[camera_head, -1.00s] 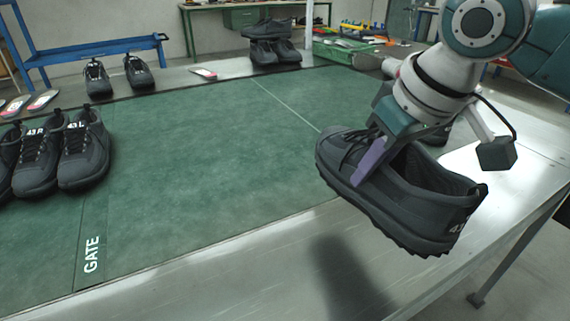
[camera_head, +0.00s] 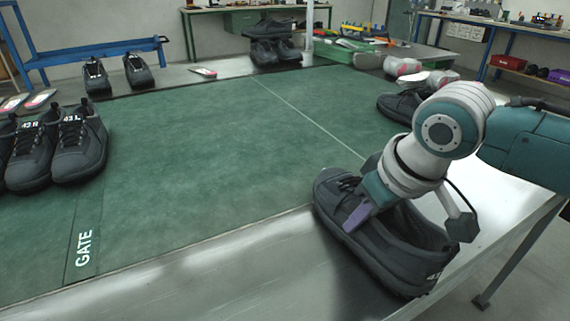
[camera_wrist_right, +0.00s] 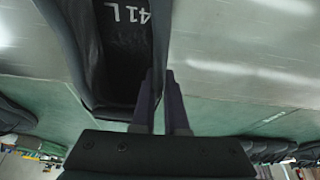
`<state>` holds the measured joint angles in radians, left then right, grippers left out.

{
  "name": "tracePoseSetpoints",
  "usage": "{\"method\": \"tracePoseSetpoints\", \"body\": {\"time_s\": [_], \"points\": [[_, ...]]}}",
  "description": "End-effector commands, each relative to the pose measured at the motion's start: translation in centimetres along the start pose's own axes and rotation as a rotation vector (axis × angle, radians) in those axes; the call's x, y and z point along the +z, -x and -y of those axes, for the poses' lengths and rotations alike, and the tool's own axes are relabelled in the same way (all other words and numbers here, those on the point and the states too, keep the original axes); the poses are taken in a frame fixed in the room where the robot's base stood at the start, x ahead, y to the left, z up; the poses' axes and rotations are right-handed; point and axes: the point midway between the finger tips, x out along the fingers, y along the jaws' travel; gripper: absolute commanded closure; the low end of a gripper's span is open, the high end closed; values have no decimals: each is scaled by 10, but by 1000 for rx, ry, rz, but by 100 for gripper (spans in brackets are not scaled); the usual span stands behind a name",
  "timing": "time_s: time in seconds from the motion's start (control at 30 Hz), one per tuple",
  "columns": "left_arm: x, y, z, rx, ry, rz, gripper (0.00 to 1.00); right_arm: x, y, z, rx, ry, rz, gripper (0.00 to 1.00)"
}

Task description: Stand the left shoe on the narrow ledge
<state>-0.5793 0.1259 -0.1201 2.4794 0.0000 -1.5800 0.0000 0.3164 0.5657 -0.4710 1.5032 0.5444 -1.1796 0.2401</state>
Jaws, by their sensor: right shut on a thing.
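The dark grey left shoe (camera_head: 365,235) is in my right gripper (camera_head: 358,205), held at its side wall near the laces. In the right wrist view, the shoe (camera_wrist_right: 122,50) shows "41 L" inside, and the gripper (camera_wrist_right: 162,95) has one finger inside the opening and one outside. The shoe is roughly level over the bare metal strip (camera_head: 225,275) along the bench's front edge, toe toward the green mat. I cannot tell whether its sole touches the metal. My left gripper is not in view.
The green mat (camera_head: 200,150) is mostly clear. Another dark shoe (camera_head: 398,107) is behind my right arm. More shoes (camera_head: 272,50) stand at the far edge. The bench ends at the right.

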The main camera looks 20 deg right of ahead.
Motion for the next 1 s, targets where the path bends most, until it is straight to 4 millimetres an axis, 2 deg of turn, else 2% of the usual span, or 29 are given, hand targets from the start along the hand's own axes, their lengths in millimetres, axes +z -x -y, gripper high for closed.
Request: {"method": "tracePoseSetpoints", "body": {"time_s": [0.1,0.13,0.4,0.63,0.73,0.87,1.0], "points": [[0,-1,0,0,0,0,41,0,-3,0,0,0,-2,100],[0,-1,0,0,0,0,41,1,-3,0,0,0,1,87],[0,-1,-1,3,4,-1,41,1,-2,0,0,0,1,59],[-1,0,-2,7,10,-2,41,1,-1,0,0,0,0,59],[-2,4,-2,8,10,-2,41,-1,7,0,0,0,0,59],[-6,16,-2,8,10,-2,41,-2,32,0,0,1,-1,59],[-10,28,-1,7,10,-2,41,-2,65,0,1,3,-1,59]]}}
